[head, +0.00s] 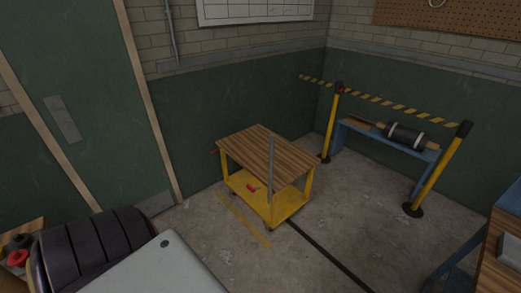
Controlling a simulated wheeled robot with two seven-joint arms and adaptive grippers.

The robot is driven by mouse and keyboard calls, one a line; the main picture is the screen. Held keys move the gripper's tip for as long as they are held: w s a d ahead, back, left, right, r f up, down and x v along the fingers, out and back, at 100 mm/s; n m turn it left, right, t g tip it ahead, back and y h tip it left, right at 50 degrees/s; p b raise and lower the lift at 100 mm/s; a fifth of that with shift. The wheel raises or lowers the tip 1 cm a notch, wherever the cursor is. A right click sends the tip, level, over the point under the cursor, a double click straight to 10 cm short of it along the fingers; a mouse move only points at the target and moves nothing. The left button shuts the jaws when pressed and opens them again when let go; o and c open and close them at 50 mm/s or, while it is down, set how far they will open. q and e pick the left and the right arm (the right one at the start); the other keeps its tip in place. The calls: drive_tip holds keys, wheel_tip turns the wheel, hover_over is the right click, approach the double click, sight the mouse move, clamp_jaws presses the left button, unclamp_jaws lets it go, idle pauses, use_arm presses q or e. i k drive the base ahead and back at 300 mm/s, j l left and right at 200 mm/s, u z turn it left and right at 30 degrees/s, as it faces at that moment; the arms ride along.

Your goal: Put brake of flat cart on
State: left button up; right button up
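The flat cart (235,140) stands on the concrete floor in the middle of the head view. It has a wooden slatted top, yellow posts and a yellow lower deck (285,207). A small red part (252,188), which looks like a lever or pedal, shows at the lower deck on the near left side. I cannot tell whether it is the brake or how it is set. Another small red piece (214,150) sticks out at the left corner under the top. A grey upright bar (271,165) stands at the near side. Neither gripper is in view.
Yellow posts (436,172) with a striped barrier tape (385,101) stand at the back right, before a blue bench (358,131) with a dark roller (403,136). A green door (85,110) is at left. A wooden-topped table (500,265) edges in at right. Floor before the cart is clear.

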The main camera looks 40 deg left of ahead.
sight(252, 190)
drive_tip(key=u, duration=1.4)
